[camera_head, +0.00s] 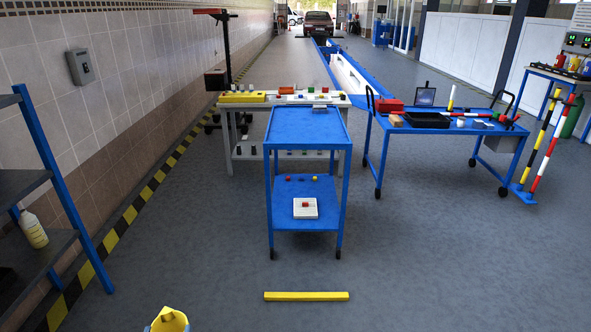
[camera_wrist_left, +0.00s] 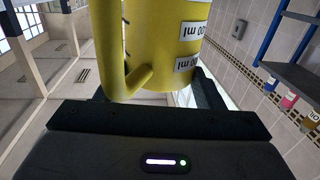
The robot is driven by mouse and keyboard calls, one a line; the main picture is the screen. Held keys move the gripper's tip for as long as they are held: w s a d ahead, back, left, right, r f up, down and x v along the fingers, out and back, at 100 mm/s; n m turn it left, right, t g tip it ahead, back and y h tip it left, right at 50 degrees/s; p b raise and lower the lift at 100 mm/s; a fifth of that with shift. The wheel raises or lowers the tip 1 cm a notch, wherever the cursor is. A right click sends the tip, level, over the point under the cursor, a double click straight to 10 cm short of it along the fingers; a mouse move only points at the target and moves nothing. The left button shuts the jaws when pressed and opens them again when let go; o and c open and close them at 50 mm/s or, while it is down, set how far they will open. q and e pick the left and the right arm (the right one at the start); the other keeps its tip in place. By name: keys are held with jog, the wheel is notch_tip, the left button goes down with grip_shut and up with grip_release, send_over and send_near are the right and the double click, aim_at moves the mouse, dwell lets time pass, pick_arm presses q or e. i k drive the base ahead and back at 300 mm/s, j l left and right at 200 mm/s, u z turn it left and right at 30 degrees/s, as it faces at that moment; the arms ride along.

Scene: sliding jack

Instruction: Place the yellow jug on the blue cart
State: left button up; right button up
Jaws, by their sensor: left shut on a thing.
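The yellow jug (camera_head: 168,321) shows at the bottom edge of the head view, left of centre, with only its upper part in frame. In the left wrist view the jug (camera_wrist_left: 155,60) has white measuring labels and a handle, and fills the space between the fingers. My left gripper (camera_wrist_left: 150,97) is shut on it. A blue cart (camera_head: 305,126) stands ahead in the middle, well apart from the jug. Its top is mostly bare, with a small grey item at the far edge. My right gripper is not in view.
A yellow bar (camera_head: 306,296) lies on the floor before the cart. A second blue cart (camera_head: 440,127) with tools and trays stands right. A light workbench (camera_head: 243,137) is behind. A blue-framed shelf (camera_head: 40,245) stands left.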

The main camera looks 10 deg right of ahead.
aim_at(309, 127)
jog(key=i+l+z, duration=0.9)
jog(key=i+z, duration=0.75)
jog(key=i+u, duration=0.2)
jog(key=i, duration=0.3)
jog(key=i+l+u, duration=0.15)
jog(key=i, duration=0.4)
jog(key=i+l+u, duration=0.2)
jog(key=i, duration=0.3)
jog(key=i+l+u, duration=0.15)
jog(key=i, duration=0.35)
jog(key=i+j+u, duration=0.15)
jog(key=i+u, duration=0.65)
jog(key=u, duration=0.2)
jog(key=i+l+u, duration=0.15)
jog(key=i+u, duration=0.3)
